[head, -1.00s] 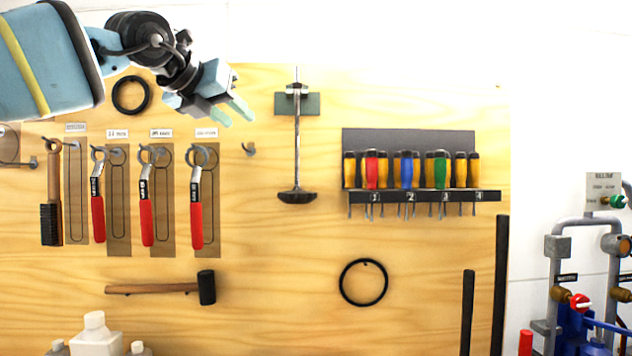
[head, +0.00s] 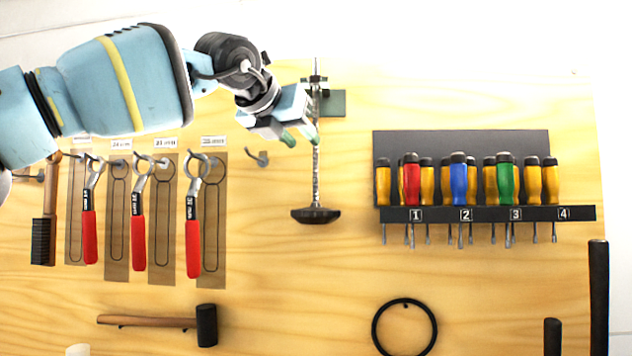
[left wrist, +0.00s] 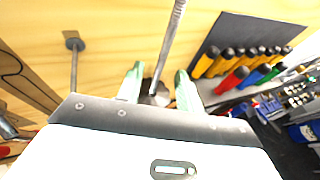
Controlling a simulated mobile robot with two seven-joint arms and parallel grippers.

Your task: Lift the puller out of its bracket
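The puller (head: 316,170) is a thin metal rod with a wide black foot at its lower end, hanging upright against the wooden board. Its top sits at the dark grey-green bracket (head: 334,103). My left gripper (head: 301,137) is at the rod's upper half, just below the bracket, and hides part of it. In the left wrist view my left gripper (left wrist: 160,86) is open, its green fingertips apart, with the puller's rod (left wrist: 170,45) showing between them. I cannot tell whether the rod is within the fingers' reach. My right gripper is out of view.
A screwdriver rack (head: 480,213) is right of the puller. Red-handled wrenches (head: 193,230) and a brush (head: 43,240) hang left, with an empty hook (head: 262,158) nearer. A mallet (head: 206,325) and black ring (head: 404,327) hang below. Bare board surrounds the puller's foot.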

